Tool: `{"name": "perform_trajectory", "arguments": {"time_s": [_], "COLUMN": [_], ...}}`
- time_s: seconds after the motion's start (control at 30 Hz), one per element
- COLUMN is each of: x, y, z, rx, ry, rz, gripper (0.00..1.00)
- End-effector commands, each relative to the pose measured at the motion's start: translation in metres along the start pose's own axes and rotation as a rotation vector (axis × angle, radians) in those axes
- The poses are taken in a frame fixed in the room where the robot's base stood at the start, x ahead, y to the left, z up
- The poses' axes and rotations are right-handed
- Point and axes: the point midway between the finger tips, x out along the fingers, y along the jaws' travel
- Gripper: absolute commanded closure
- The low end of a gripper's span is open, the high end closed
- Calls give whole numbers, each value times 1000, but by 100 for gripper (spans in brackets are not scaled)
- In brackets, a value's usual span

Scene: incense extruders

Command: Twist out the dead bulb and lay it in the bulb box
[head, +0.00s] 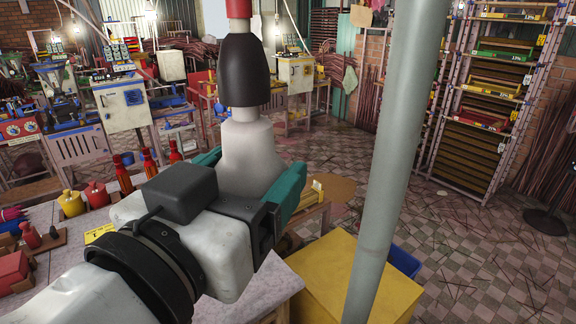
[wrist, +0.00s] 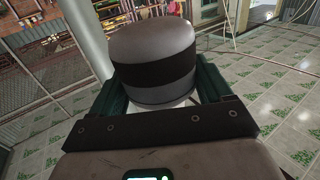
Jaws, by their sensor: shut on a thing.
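My gripper (head: 250,178) is shut on a white bulb (head: 246,150), with one teal finger on each side of its wide lower part. The bulb stands upright with its narrow neck at the top. The neck meets a black lamp holder (head: 245,72), which hangs below a white and red piece (head: 238,8). I cannot tell whether the neck is still threaded in. In the wrist view, a grey-brown rounded thing with a black band (wrist: 155,65) shows between the fingers (wrist: 165,98). I cannot make out which box is the bulb box.
A grey pole (head: 390,150) stands close on the right. Below are a pale worktop (head: 70,260) with red bottles (head: 149,162), a yellow block-like surface (head: 325,275) and a blue bin (head: 403,262). Shelving (head: 490,95) stands behind; tiled floor (head: 460,240) with scattered sticks lies right.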

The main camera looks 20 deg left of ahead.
Motion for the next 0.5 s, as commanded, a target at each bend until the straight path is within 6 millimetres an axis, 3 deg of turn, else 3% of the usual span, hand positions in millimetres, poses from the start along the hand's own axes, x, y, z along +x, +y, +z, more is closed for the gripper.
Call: {"name": "perform_trajectory", "arguments": {"time_s": [0.5], "x": [0], "y": [-1], "z": [0], "rx": [0], "ry": [1], "rz": [69], "gripper": [46]}}
